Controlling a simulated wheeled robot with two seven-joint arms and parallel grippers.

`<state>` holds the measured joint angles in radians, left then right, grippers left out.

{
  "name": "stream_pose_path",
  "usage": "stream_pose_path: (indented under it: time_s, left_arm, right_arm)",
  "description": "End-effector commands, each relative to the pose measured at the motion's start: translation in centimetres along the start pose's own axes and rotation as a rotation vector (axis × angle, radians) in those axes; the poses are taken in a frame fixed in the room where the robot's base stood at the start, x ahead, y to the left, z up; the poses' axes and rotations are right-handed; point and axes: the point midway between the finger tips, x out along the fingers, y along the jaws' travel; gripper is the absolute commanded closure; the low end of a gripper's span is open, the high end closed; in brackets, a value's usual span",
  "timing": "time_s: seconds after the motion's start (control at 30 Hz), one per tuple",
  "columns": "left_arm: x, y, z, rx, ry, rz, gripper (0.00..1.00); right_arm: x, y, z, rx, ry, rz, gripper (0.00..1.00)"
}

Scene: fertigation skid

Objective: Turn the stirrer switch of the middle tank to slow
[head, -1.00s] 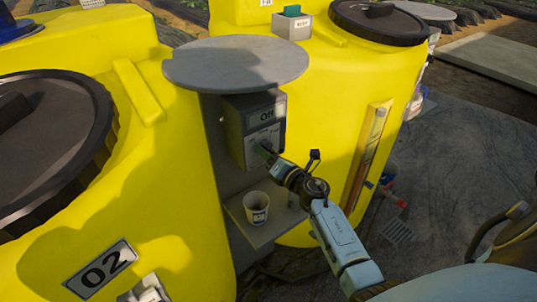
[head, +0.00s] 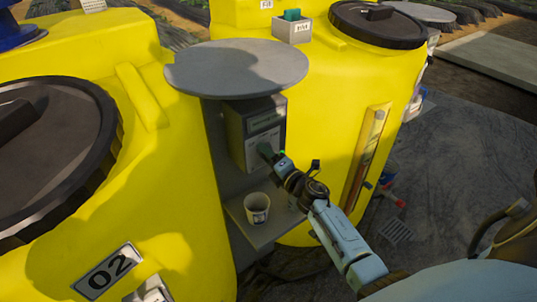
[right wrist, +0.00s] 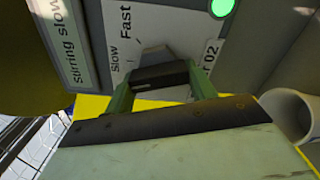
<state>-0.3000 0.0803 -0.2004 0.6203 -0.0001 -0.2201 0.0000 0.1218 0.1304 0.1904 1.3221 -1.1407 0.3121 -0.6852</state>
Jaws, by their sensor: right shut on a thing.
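The grey control box (head: 237,128) is mounted under a round grey top between the yellow tanks. My right gripper (head: 268,153) is at its front. In the right wrist view its two fingers (right wrist: 160,85) are shut on the dark switch knob (right wrist: 158,73). The knob's grey part lies near the "Slow" and "Fast" marks on the white panel (right wrist: 142,22). The display (right wrist: 66,40) reads "Stirring slow". My left gripper is not in view.
A paper cup (head: 257,208) stands on the small shelf (head: 262,236) below the box. The round grey top (head: 236,67) overhangs it.

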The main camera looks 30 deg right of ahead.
Motion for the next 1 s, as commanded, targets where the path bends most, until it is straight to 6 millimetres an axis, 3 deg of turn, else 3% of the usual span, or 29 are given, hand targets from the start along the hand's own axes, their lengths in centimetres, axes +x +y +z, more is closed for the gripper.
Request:
stream_pose_path:
  time_s: [0.43, 1.0]
  left_arm:
    - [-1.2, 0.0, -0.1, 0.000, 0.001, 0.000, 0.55]
    - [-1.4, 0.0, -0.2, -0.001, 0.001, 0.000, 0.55]
  right_arm:
    - [0.0, 0.2, 0.0, 0.281, 0.001, -0.001, 0.67]
    - [0.0, 0.1, -0.1, 0.346, 0.001, -0.001, 0.67]
